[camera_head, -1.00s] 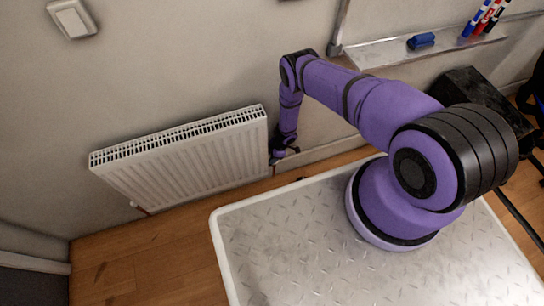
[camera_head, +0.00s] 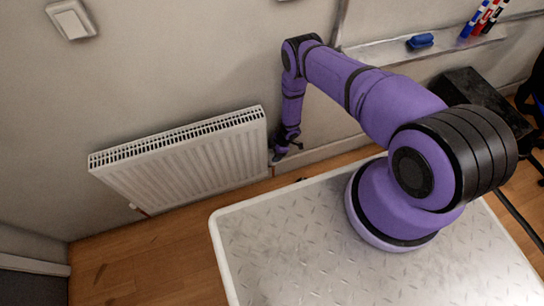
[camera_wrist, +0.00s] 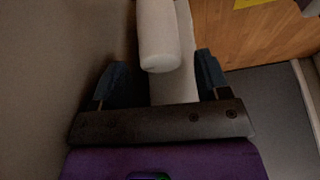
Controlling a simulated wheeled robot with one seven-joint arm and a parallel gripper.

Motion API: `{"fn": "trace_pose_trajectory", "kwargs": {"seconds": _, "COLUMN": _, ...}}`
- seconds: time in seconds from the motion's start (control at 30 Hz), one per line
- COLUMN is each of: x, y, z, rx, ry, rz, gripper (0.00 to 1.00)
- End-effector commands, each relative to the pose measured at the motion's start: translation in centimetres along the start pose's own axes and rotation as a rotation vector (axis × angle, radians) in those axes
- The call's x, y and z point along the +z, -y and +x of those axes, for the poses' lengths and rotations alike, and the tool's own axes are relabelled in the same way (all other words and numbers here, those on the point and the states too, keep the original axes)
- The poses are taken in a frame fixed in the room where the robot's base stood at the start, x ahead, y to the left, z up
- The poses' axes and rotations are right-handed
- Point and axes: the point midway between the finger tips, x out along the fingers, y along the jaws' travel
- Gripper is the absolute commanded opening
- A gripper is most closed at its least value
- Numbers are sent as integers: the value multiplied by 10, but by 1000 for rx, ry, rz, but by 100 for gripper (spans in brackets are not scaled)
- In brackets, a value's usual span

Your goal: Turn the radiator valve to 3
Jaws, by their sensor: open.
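The radiator (camera_head: 190,160) is a white ribbed panel on the wall, left of my arm in the head view. My gripper (camera_head: 284,152) is by its right end, low near the wall. In the wrist view a white rounded cylinder, which looks like the radiator valve (camera_wrist: 158,38), points toward my gripper (camera_wrist: 160,60). My two dark fingers are open, one on each side of its near end, with gaps on both sides. No numbers or marks show on the valve. In the head view the valve is hidden behind my gripper.
The wall (camera_head: 190,50) is close behind the gripper. Wooden floor (camera_head: 170,265) lies below. A whiteboard ledge (camera_head: 385,50) with a blue eraser (camera_head: 421,41) and markers is at upper right. A black box (camera_head: 480,95) stands at right.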

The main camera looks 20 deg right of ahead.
Motion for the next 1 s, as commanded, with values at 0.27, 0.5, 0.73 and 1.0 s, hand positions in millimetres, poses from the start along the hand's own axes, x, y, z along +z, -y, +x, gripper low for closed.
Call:
{"fn": "trace_pose_trajectory", "kwargs": {"seconds": 0.27, "x": 0, "y": -1, "z": -48, "rx": 1, "ry": 0, "rz": 0, "gripper": 69}}
{"fn": "trace_pose_trajectory", "kwargs": {"seconds": 0.5, "x": 0, "y": 0, "z": -66, "rx": 0, "ry": 0, "rz": 1, "gripper": 69}}
{"fn": "trace_pose_trajectory", "kwargs": {"seconds": 0.73, "x": 0, "y": 0, "z": -68, "rx": 0, "ry": 0, "rz": 0, "gripper": 69}}
{"fn": "trace_pose_trajectory", "kwargs": {"seconds": 1.0, "x": 0, "y": 0, "z": -68, "rx": 0, "ry": 0, "rz": 0, "gripper": 69}}
